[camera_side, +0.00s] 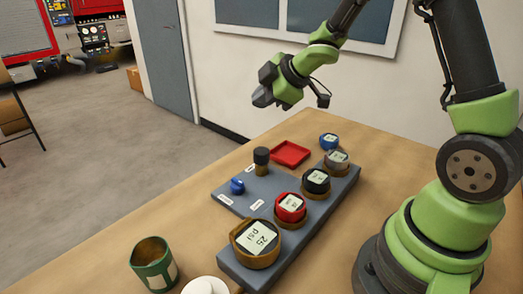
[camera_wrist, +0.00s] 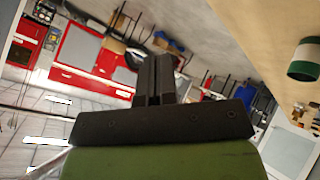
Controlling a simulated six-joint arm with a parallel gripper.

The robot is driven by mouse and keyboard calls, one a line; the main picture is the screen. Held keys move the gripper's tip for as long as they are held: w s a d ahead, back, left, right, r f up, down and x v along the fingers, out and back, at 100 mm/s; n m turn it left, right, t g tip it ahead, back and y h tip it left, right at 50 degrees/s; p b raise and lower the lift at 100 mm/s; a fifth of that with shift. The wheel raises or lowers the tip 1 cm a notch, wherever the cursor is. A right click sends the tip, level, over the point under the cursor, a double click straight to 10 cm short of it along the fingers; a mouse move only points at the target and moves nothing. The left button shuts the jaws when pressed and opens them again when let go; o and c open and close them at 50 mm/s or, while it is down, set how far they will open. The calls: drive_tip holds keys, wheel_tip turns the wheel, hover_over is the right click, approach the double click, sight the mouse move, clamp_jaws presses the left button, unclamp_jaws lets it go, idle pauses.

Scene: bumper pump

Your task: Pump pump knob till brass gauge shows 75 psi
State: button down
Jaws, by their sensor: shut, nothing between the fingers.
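A grey panel (camera_side: 229,202) lies on the table with a row of round gauges. The largest, nearest gauge has a brass rim (camera_side: 256,259), and its display reads 25 psi. A tall black knob (camera_side: 261,156) and a small blue knob (camera_side: 237,186) stand on the panel's left part. Their labels are too small to read, so I cannot tell which is the pump knob. My gripper (camera_side: 262,97) is high above the far end of the table, well clear of the knobs. Its fingers (camera_wrist: 153,78) are shut and empty in the wrist view.
A red tray (camera_side: 290,153) lies behind the knobs. A green cup (camera_side: 154,270) and a white object (camera_side: 205,286) stand at the front. The wall is close behind my gripper.

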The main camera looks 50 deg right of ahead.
sight(256, 150)
drive_tip(key=shift+a+f+y, duration=0.1)
drive_tip(key=shift+f+y, duration=0.2)
drive_tip(key=shift+f, duration=0.05)
drive_tip(key=shift+f, duration=0.1)
wheel_tip(256, 150, down, 9)
drive_tip(key=shift+r, duration=0.2)
idle(0.4)
drive_tip(key=shift+f, duration=0.1)
idle(1.9)
drive_tip(key=shift+f, duration=0.3)
drive_tip(key=shift+f, duration=1.05)
idle(0.9)
drive_tip(key=shift+r, duration=1.45)
